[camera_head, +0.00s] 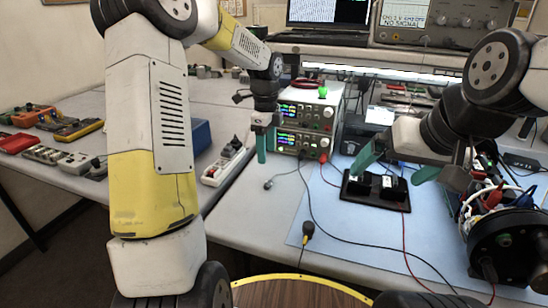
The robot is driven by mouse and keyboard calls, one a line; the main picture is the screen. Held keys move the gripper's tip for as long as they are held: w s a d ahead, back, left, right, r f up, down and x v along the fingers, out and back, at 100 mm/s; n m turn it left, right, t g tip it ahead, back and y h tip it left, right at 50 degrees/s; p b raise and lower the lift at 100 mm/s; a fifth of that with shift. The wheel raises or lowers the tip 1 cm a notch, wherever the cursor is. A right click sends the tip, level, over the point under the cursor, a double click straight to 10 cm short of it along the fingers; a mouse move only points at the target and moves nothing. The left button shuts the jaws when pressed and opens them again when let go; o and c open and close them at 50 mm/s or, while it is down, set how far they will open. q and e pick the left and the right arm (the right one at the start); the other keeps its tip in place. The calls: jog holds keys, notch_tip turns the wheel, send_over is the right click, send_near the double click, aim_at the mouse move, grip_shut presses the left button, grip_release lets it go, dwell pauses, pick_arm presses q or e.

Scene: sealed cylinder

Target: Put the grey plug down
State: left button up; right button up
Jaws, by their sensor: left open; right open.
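A small grey plug (268,184) on a thin cable lies on the pale bench, left of the blue mat. My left gripper (262,143) is above and behind it, apart from it, in front of the stacked instruments; its green fingers overlap in this view, and I see nothing held in it. My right gripper (395,167) is open, its green fingers spread above and around a black holder (401,205) on the blue mat. The holder has two dark slots with small white labels. I cannot tell whether the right fingers touch it.
A black and yellow plug (307,231) lies at the mat's left edge. A black round housing with wires (510,250) stands at right. A white power strip (226,165) is left of the grey plug. Stacked instruments (306,118) stand behind. Cables cross the blue mat (340,255).

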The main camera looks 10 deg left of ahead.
pick_arm(q)
jog(key=s+a+r+n+t, duration=0.1)
jog(key=s+r+n+t, duration=0.2)
jog(key=s+r+n, duration=0.8)
jog(key=s+r+n+t+h, duration=0.1)
jog(key=s+n+t+h, duration=0.1)
jog(key=s+n, duration=0.6)
jog(key=s+t, duration=0.1)
jog(key=s, duration=0.6)
jog(key=shift+a+r+n, duration=0.2)
jog(key=shift+r+n, duration=0.1)
jog(key=shift+r, duration=0.05)
jog(key=shift+s, duration=0.1)
jog(key=shift+c, duration=0.2)
